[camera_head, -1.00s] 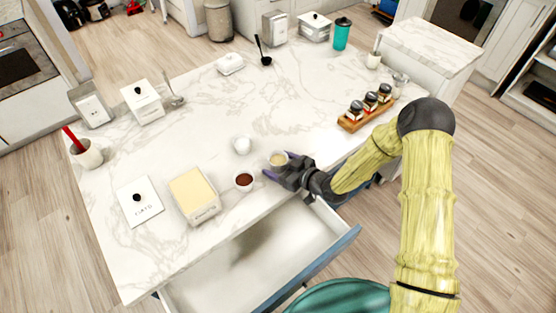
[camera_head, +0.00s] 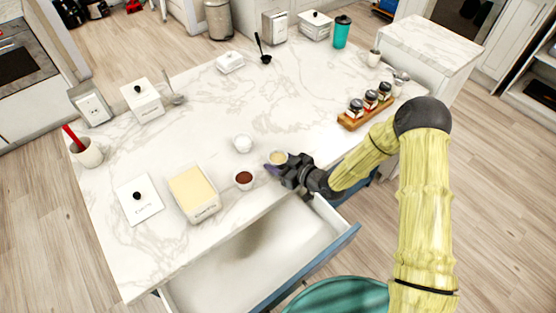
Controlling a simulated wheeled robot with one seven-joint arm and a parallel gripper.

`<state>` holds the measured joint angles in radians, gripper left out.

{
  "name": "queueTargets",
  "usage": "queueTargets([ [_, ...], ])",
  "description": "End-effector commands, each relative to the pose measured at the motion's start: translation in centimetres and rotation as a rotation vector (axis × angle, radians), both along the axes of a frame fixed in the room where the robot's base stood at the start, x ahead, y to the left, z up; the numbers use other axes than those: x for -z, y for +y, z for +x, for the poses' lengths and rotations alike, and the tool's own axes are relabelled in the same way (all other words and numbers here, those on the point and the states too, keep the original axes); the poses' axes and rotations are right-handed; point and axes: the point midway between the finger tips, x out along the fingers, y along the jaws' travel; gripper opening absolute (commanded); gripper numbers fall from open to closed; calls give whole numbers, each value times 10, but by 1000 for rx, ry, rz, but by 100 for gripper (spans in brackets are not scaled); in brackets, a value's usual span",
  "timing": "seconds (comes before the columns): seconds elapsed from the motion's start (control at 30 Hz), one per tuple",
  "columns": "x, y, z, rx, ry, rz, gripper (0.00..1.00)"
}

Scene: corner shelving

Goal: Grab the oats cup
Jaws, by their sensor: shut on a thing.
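The oats cup (camera_head: 278,157) is a small round cup with pale beige contents near the front edge of the marble counter. My gripper (camera_head: 276,166) reaches it from the right and is shut on it. The dark fingers cover the cup's lower right side. I cannot tell whether the cup's base touches the counter.
A cup with brown contents (camera_head: 244,180) and a white cup (camera_head: 242,143) stand close on the left. An open container of pale yellow contents (camera_head: 194,193) is farther left. An open drawer (camera_head: 335,244) juts out below. A spice rack (camera_head: 350,123) stands right.

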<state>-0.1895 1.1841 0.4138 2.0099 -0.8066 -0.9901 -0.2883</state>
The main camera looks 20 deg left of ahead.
Motion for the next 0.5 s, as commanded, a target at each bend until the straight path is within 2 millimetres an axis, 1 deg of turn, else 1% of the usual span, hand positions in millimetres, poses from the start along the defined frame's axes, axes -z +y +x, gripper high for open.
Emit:
queueTargets([
  [0.17, -2, 0, 0, 0, -1, 1, 25],
  [0.27, -8, 0, 1, 1, -2, 2, 25],
  [0.37, -19, 0, 1, 0, -3, 2, 25],
  [0.5, -42, 0, 1, -1, -5, 2, 25],
])
